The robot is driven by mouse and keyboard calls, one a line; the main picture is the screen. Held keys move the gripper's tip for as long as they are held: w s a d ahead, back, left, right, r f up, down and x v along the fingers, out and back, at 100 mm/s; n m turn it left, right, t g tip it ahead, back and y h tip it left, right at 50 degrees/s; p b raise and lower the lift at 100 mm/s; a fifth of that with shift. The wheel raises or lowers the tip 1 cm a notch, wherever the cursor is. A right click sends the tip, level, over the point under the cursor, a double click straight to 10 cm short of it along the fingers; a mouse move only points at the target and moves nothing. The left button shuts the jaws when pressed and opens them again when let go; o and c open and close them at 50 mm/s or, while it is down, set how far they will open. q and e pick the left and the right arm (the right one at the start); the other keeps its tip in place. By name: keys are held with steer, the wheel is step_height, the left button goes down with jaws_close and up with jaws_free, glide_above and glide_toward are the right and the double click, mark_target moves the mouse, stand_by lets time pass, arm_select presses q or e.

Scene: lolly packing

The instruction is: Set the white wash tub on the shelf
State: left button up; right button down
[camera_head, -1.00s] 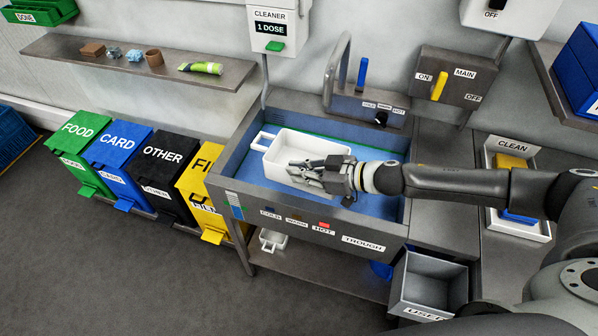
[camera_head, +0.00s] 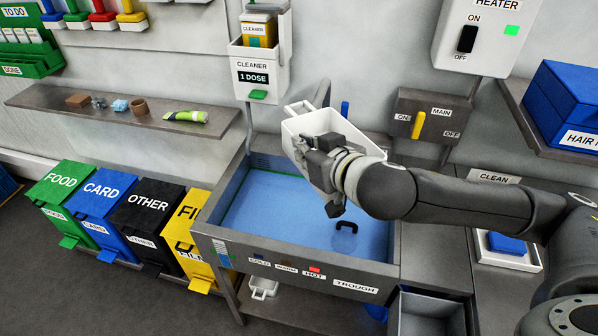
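The white wash tub (camera_head: 301,127) is in the air above the blue-floored trough (camera_head: 262,205), tilted, with its handle end toward the upper left. My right gripper (camera_head: 312,160) is shut on the tub's near wall, and the gripper and wrist hide much of the tub. A grey wall shelf (camera_head: 75,105) hangs at the left, holding several small items along its middle and right. Another shelf (camera_head: 540,122) is at the right edge with blue boxes on it. My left gripper is not in view.
The tap (camera_head: 324,93) stands behind the tub, partly hidden. The cleaner dispenser (camera_head: 260,75) hangs on the wall to the left of the tub. On the left shelf are a brown pot (camera_head: 139,106) and a green tube (camera_head: 186,117). Coloured bins (camera_head: 152,209) stand below.

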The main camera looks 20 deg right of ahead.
step_height(320, 180, up, 4)
steer(key=shift+s+r+m+h, duration=0.15)
steer(key=shift+r+m+h, duration=0.1)
steer(key=shift+m+h, duration=0.65)
steer(key=shift+a+r, duration=0.15)
